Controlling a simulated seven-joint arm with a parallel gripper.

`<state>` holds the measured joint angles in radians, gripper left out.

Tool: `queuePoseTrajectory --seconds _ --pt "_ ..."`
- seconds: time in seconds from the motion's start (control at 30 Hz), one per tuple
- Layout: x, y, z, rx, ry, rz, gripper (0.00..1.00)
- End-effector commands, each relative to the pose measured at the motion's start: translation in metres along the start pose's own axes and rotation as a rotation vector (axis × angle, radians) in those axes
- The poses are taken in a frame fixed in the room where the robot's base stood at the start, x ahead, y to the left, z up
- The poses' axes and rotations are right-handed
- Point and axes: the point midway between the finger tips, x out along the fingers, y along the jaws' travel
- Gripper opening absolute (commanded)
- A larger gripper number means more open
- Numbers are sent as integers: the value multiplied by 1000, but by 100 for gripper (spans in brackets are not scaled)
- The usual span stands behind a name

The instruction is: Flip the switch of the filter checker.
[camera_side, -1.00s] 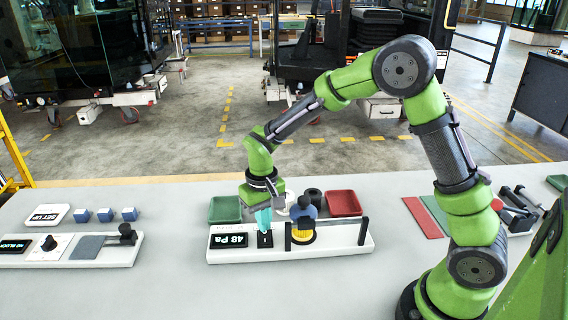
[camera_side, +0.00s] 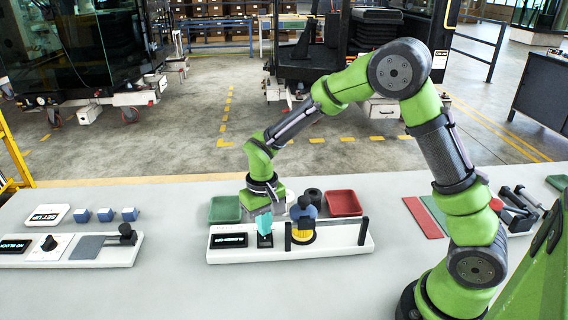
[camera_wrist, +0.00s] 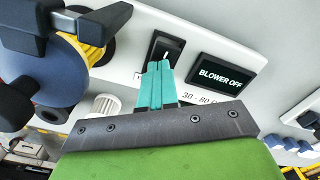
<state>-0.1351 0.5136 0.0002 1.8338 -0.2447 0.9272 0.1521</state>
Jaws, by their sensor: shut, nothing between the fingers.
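The filter checker is a white base (camera_side: 345,240) with a small dark display (camera_side: 229,240), which reads "BLOWER OFF" in the wrist view (camera_wrist: 220,75). Beside the display is a black rocker switch (camera_side: 265,241), also in the wrist view (camera_wrist: 165,47). A blue and yellow part with a black clamp stands on the base, seen in the side view (camera_side: 303,222) and the wrist view (camera_wrist: 60,65). My gripper (camera_side: 264,231) has teal fingers, shut and empty, with tips at the near end of the switch in the wrist view (camera_wrist: 158,68). Contact is hard to tell.
A green tray (camera_side: 225,210) and a red tray (camera_side: 344,204) sit behind the checker. A white ribbed cylinder (camera_wrist: 104,106) is close to my gripper in the wrist view. Another station (camera_side: 120,254) stands at left. The table front is clear.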

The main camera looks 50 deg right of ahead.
Motion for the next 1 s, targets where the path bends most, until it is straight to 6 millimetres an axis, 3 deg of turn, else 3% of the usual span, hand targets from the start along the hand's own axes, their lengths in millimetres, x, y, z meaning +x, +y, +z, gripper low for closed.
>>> queuePoseTrajectory --seconds 0.8,1.0 --pt "-64 0 -1 -1 3 -1 0" --pt "-70 0 0 -1 2 0 0"
